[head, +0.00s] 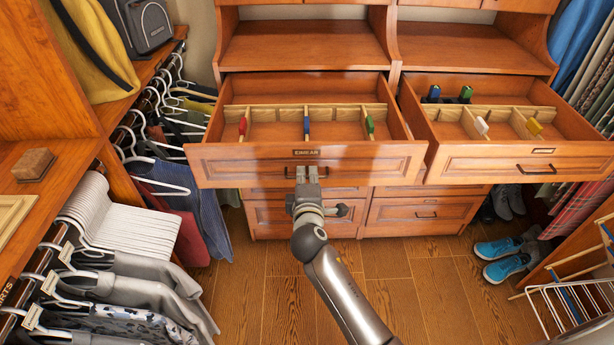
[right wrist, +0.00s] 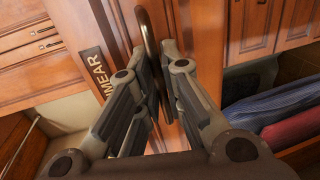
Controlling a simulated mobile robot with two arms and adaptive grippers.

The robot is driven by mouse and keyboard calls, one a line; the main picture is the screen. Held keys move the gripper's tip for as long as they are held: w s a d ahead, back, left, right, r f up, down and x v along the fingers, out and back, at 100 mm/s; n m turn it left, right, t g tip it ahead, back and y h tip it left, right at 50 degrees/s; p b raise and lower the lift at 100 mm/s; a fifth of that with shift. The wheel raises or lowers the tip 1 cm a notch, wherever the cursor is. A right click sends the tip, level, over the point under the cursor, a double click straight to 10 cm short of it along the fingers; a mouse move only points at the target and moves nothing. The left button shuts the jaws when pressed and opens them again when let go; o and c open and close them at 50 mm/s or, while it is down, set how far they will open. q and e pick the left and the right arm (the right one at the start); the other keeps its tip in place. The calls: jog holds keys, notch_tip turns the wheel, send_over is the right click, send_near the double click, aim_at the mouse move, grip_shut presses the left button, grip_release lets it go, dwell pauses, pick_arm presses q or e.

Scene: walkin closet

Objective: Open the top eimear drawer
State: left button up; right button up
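The top eimear drawer (head: 225,168) is the left one of two top wooden drawers and stands pulled far out. Its front has a dark EIMEAR label (head: 314,152), which also shows in the right wrist view (right wrist: 95,75). A light wood divider with small red, blue and green items shows inside. My right gripper (head: 307,174) is at the middle of the drawer front, just below the label. In the right wrist view its fingers close around the curved metal handle (right wrist: 148,42) from both sides. My left gripper is not in view.
The neighbouring top drawer (head: 500,165) on the right also stands open. Closed lower drawers (head: 415,213) lie beneath. Hanging clothes (head: 140,290) line the left side. Blue shoes (head: 503,270) and a white wire rack (head: 570,305) are at the right. The wooden floor (head: 420,280) in front is mostly clear.

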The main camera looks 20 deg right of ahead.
jog(key=shift+o, duration=1.4)
jog(key=v, duration=1.2)
